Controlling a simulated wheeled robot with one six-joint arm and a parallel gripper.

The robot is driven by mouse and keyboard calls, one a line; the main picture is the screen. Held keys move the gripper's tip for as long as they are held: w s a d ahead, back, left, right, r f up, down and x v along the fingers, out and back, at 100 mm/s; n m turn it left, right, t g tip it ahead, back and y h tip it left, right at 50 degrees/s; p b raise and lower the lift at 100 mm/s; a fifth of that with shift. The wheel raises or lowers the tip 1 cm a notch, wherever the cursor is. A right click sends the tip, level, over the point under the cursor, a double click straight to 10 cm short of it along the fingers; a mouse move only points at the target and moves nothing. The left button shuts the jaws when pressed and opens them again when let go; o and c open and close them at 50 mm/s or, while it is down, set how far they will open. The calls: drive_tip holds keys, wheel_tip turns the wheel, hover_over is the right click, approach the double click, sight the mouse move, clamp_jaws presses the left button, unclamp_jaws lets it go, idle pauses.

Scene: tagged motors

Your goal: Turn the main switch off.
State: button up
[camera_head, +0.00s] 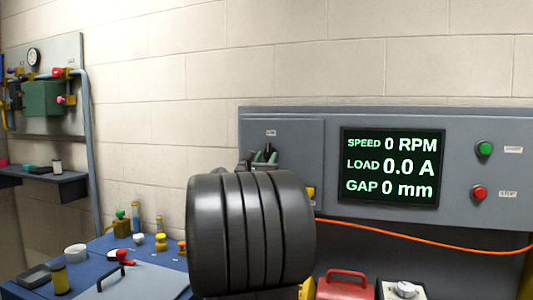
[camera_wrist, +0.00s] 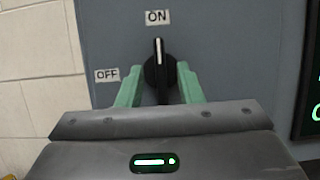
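The main switch (camera_wrist: 158,72) is a black rotary knob with a white line on its handle, on a grey panel. The handle is upright and its line points to the ON label (camera_wrist: 157,17). The OFF label (camera_wrist: 107,75) is to its left. My gripper (camera_wrist: 158,75) has its two green fingers on either side of the knob, with the narrow handle between them and a gap to it on both sides.
The grey control panel (camera_head: 380,116) carries a screen (camera_head: 392,166) reading 0 RPM, 0.0 A and 0 mm, a green button (camera_head: 484,148) and a red button (camera_head: 479,193). An orange cable (camera_head: 430,239) runs below. A blue table (camera_head: 95,262) with small parts is at left.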

drive_tip(key=shift+w+d+r, duration=0.15)
drive_tip(key=shift+w+r, duration=0.1)
drive_tip(key=shift+w, duration=0.05)
clamp_jaws()
